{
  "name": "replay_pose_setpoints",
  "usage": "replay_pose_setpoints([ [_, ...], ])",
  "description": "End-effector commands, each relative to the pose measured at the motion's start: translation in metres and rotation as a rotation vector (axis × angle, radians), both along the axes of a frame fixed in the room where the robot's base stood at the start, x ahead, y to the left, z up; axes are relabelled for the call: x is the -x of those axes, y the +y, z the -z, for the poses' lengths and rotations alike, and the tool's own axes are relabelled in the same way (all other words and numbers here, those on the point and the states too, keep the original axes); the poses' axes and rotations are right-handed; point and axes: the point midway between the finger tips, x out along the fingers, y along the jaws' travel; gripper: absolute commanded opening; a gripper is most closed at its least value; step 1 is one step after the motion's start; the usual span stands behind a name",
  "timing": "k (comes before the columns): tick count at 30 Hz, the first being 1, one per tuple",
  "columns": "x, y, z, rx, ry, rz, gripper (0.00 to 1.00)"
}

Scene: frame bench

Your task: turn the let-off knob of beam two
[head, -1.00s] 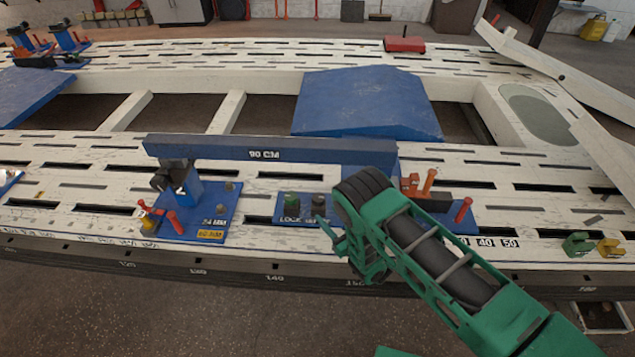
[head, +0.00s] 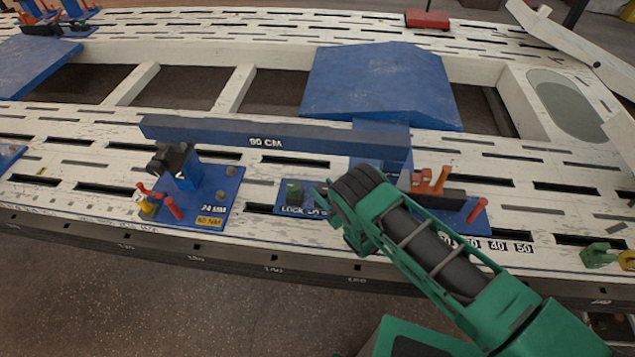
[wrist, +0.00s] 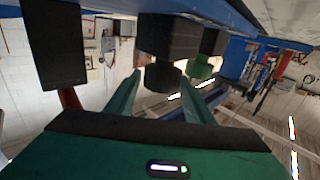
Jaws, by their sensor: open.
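The blue beam (head: 270,138) marked "90 CM" spans two blue stands on the white bench. The right stand's plate (head: 285,188) carries a green knob (head: 294,192) above the word "LOCK". My gripper (head: 325,203) is at this plate, just right of the green knob, and covers what stands there. In the wrist view, my open green fingers (wrist: 160,95) lie either side of a dark round knob (wrist: 163,75); contact cannot be told. The green knob (wrist: 203,68) shows beyond the right finger. The second label is mostly hidden.
The left stand (head: 200,195) has a black knob (head: 170,160) and red levers (head: 173,207). Orange handles (head: 432,182) and a red peg (head: 473,210) stand right of my gripper. Green and yellow blocks (head: 600,255) lie at the right front. The beam passes close behind my gripper.

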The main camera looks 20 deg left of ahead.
Motion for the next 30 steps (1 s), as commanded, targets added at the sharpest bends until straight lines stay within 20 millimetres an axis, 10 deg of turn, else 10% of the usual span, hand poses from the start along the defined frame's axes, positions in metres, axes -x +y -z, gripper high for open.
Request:
replay_pose_setpoints([
  [21, -0.025, 0.042, 0.0, 0.0, 0.001, -0.001, 0.48],
  [25, -0.025, 0.042, 0.0, 0.0, 0.001, -0.001, 0.19],
  [30, -0.025, 0.042, 0.0, -0.001, 0.001, 0.001, 0.18],
])
